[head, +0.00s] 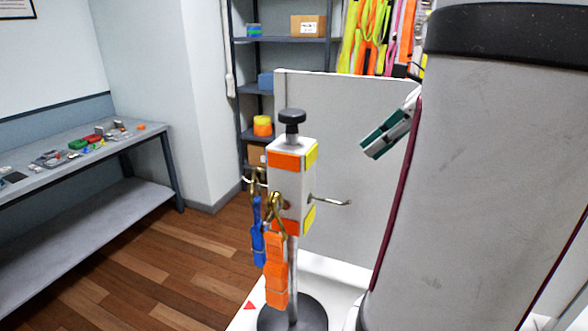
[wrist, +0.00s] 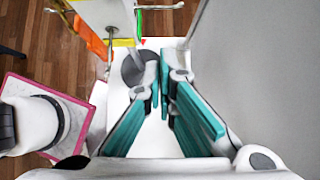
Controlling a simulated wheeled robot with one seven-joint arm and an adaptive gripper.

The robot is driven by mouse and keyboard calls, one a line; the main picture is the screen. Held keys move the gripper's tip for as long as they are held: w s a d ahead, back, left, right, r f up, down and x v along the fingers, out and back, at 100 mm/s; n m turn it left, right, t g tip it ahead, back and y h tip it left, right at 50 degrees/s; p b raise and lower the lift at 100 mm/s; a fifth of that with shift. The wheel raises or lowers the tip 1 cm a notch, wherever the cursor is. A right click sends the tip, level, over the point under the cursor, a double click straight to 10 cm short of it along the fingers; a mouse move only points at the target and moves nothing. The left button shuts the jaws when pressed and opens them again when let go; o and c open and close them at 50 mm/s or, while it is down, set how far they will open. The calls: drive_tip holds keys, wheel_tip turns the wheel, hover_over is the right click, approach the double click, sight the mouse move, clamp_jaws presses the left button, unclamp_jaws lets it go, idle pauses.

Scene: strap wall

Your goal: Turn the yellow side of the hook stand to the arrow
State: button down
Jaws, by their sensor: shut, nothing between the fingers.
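The hook stand (head: 293,190) is a pale block on a post, with a black knob on top. In the head view its orange-marked side faces front left and its yellow-marked side faces right. A blue strap (head: 257,232) and an orange strap (head: 275,270) hang from its hooks; a bare hook points right. The red arrow (head: 250,305) lies on the white surface left of the round base; it also shows in the wrist view (wrist: 143,41). My gripper (wrist: 164,84) is shut and empty, right of the stand and apart from it. My arm partly hides it in the head view.
A grey upright panel (head: 340,150) stands behind the stand and along the right in the wrist view. Shelves (head: 285,39) and hanging bright straps (head: 372,38) are at the back. A workbench (head: 80,150) is at the left.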

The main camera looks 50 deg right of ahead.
drive_tip(key=w+r+x, duration=0.1)
drive_tip(key=x, duration=1.1)
drive_tip(key=shift+w+a, duration=0.35)
drive_tip(key=shift+w, duration=0.1)
drive_tip(key=shift+w, duration=0.15)
